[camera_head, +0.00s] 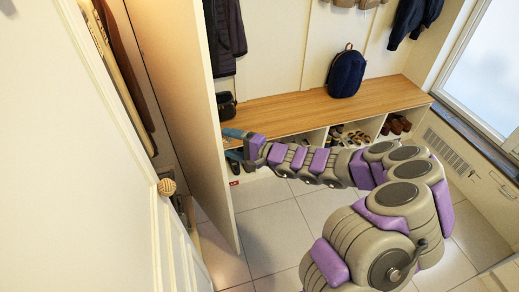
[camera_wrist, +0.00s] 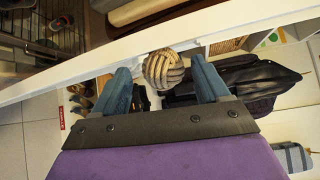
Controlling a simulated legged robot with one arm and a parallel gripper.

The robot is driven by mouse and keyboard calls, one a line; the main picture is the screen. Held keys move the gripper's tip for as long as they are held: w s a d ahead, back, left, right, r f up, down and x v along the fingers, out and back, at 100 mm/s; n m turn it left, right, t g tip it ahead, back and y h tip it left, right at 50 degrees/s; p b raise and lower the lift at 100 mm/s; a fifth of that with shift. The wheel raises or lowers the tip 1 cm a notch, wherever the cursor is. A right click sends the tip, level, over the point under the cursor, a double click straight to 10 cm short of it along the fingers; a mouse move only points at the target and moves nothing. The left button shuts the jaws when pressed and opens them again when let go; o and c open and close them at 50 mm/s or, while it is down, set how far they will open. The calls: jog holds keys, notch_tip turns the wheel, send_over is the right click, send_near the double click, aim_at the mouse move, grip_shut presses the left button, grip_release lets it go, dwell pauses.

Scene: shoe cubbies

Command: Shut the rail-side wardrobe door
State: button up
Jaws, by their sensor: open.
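The wardrobe door (camera_head: 185,110) standing open in the middle left of the head view shows its tan inner face. In the wrist view its pale edge (camera_wrist: 90,64) runs diagonally across the top. A knotted rope-like knob (camera_wrist: 163,69) sits against this edge, between the fingertips of my gripper (camera_wrist: 164,82). The fingers are open, one on each side of the knob; I cannot tell whether they touch it. In the head view my gripper (camera_head: 232,135) is at the far side of the door's edge, and that knob is hidden.
A nearer white door (camera_head: 80,170) with a similar knob (camera_head: 167,187) fills the left. Hanging clothes (camera_head: 128,75) show between the doors. Behind stands a wooden-topped shoe bench (camera_head: 290,109) with a backpack (camera_head: 346,73). Tiled floor (camera_head: 275,235) is clear beside the open door.

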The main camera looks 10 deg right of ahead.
jog(key=p+v, duration=0.3)
jog(key=v, duration=1.4)
jog(key=shift+w+p, duration=0.15)
jog(key=shift+p, duration=0.25)
jog(key=shift+d, duration=0.15)
